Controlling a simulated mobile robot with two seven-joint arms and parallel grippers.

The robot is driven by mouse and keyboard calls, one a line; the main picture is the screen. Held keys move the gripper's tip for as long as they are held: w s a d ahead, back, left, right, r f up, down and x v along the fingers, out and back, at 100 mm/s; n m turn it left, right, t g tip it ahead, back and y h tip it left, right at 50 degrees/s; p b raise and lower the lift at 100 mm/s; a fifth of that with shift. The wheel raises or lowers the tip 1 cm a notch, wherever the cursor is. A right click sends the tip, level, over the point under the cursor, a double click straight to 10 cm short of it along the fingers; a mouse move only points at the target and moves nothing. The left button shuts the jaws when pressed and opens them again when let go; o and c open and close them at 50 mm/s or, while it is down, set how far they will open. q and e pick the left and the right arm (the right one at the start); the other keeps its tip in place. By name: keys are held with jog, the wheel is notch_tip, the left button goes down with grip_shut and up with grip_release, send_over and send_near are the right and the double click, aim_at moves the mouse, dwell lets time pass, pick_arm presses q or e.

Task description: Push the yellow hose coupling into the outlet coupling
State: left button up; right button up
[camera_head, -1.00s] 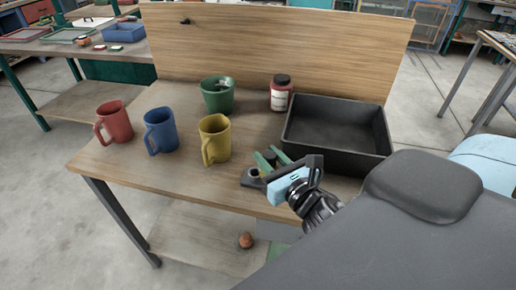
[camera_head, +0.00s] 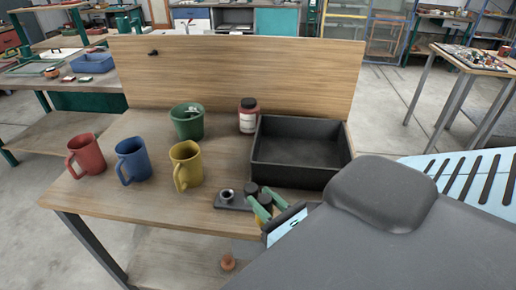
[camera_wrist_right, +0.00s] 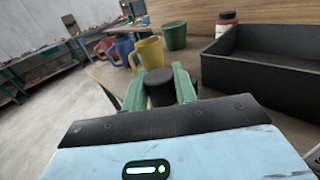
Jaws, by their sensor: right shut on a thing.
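My right gripper (camera_head: 259,208) has green fingers, near the front edge of the bench at the right. It is shut on the yellow hose coupling (camera_head: 260,222), of which only a little yellow shows below the fingers. In the right wrist view, a dark cylinder (camera_wrist_right: 160,88) sits between the green fingers (camera_wrist_right: 160,90). A dark base plate with an upright, open ring, seemingly the outlet coupling (camera_head: 227,195), lies on the bench just left of the gripper. The held coupling is apart from that ring. My left gripper is not in view.
A black tray (camera_head: 258,160) stands behind the gripper. Yellow (camera_head: 186,165), blue (camera_head: 133,160) and red (camera_head: 87,155) mugs stand to the left. A green mug (camera_head: 188,122) and a red jar (camera_head: 248,117) stand near the wooden back panel (camera_head: 290,75). The front left bench is clear.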

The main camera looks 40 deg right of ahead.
jog(key=w+a+f+y, duration=0.1)
jog(key=w+a+f, duration=0.1)
jog(key=w+a, duration=0.4)
jog(key=shift+a+f+n, duration=0.2)
jog(key=shift+a+n, duration=0.2)
jog(key=shift+a, duration=0.5)
jog(key=shift+a, duration=0.1)
